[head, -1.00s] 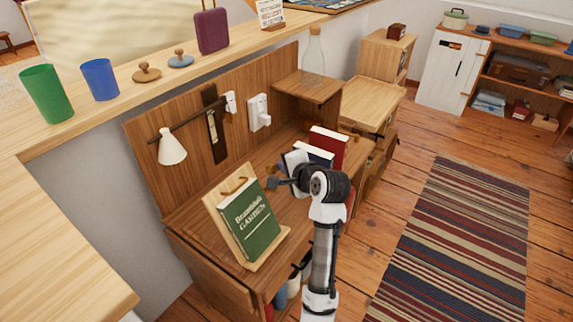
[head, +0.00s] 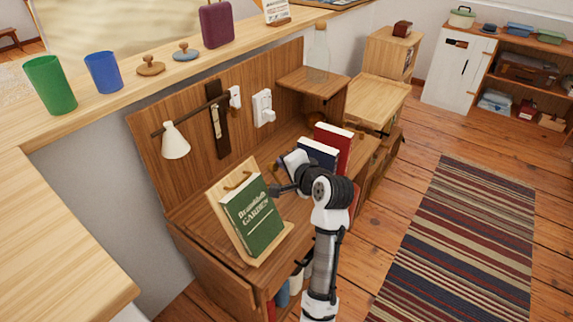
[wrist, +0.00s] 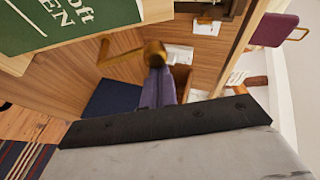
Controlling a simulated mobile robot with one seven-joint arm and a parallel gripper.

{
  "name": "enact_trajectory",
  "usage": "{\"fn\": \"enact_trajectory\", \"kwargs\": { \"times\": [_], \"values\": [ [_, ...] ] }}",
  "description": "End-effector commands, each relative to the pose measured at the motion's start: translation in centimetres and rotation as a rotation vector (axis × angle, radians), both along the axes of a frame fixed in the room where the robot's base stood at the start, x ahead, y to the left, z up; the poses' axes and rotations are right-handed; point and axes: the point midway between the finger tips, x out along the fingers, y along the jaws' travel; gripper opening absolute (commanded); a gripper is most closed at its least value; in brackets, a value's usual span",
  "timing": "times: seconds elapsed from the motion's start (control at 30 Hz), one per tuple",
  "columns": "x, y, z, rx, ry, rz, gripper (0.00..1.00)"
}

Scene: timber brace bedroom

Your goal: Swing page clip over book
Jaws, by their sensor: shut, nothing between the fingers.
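A green book (head: 252,217) leans on a light wooden book stand (head: 228,222) on the desk. It also shows at the upper left of the wrist view (wrist: 60,22). The page clip (head: 238,180) is a thin brass-coloured bar at the top of the stand, above the book's upper edge. In the wrist view the clip (wrist: 106,50) runs to a rounded brass end by my fingertips. My gripper (head: 273,190) is shut and empty, just right of the book's upper right corner. Its fingers (wrist: 155,85) point at the clip's end; I cannot tell whether they touch it.
A blue book (head: 318,153) and a red book (head: 334,143) stand behind my gripper. A white lamp (head: 175,141) hangs from the back panel at left. Cups and lidded pieces sit on the ledge (head: 125,84) above. Open desk surface lies around the stand.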

Motion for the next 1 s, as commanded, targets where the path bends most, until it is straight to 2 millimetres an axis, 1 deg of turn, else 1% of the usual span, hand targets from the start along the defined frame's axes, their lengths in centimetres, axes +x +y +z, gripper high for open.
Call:
{"fn": "enact_trajectory", "kwargs": {
  "times": [0.03,0.53,1.0],
  "values": [
    [-0.2,0.2,-0.4,-0.016,-0.024,0.014,0.00],
    [-3.1,1.9,-1.5,-0.268,-0.370,0.206,0.00],
    [-5.6,2.6,-3.3,-0.501,-0.690,0.383,0.00]
  ]
}}
